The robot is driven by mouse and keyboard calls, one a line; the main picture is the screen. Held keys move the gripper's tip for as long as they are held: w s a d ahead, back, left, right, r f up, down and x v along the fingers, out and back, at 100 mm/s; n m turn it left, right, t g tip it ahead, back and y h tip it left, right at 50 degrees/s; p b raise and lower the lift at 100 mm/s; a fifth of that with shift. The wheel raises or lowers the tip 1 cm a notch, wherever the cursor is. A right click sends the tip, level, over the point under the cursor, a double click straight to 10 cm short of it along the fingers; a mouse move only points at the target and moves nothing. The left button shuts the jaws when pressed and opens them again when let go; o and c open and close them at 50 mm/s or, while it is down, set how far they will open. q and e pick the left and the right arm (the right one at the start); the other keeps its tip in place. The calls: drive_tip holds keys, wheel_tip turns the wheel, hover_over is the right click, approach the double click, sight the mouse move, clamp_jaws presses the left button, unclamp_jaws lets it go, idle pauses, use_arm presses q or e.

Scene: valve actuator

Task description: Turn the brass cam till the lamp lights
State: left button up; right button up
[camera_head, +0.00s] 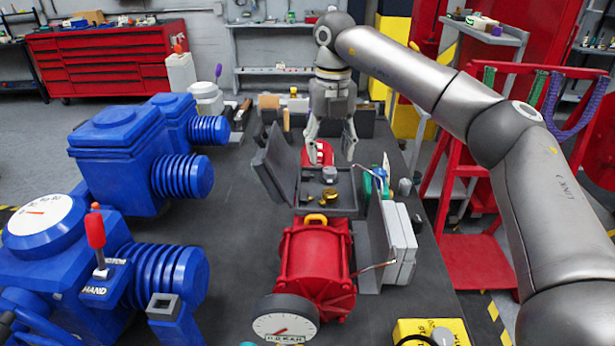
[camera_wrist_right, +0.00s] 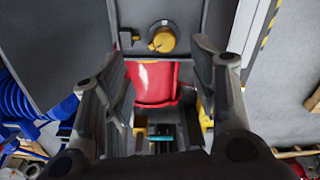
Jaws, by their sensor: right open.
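The brass cam (camera_head: 330,194) sits inside an open dark grey box (camera_head: 345,211) in the middle of the bench. In the right wrist view the brass cam (camera_wrist_right: 163,39) shows as a round yellow knob on a grey panel, above and between the fingers. My right gripper (camera_head: 331,160) points down with its fingers spread and empty, just behind the box. In the wrist view its fingers (camera_wrist_right: 165,90) stand apart, clear of the cam. I cannot make out a lit lamp. My left gripper is not in view.
A red actuator (camera_head: 312,262) with a gauge stands in front of the box. Large blue actuators (camera_head: 120,150) fill the left. The box's raised grey lid (camera_head: 268,172) stands on its left, grey plates (camera_head: 398,243) on its right. A red part (camera_head: 318,153) lies behind.

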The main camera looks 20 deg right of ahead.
sight(330, 192)
drive_tip(key=f, duration=0.1)
drive_tip(key=s+f+p, duration=0.1)
drive_tip(key=f, duration=0.2)
drive_tip(key=shift+s+d+f, duration=0.1)
drive_tip(key=shift+s+d, duration=0.1)
drive_tip(key=shift+d, duration=0.05)
drive_tip(key=f, duration=0.1)
drive_tip(key=f+p, duration=0.1)
drive_tip(key=f, duration=0.3)
drive_tip(key=shift+w+a+f+p, duration=0.1)
drive_tip(key=shift+w+p, duration=0.2)
drive_tip(key=shift+p, duration=0.1)
drive_tip(key=shift+f, duration=0.4)
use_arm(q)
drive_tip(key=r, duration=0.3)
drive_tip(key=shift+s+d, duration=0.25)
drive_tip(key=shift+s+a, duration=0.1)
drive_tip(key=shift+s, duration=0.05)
use_arm(e)
drive_tip(key=shift+c, duration=0.3)
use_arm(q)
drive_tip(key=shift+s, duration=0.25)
use_arm(e)
drive_tip(key=c, duration=1)
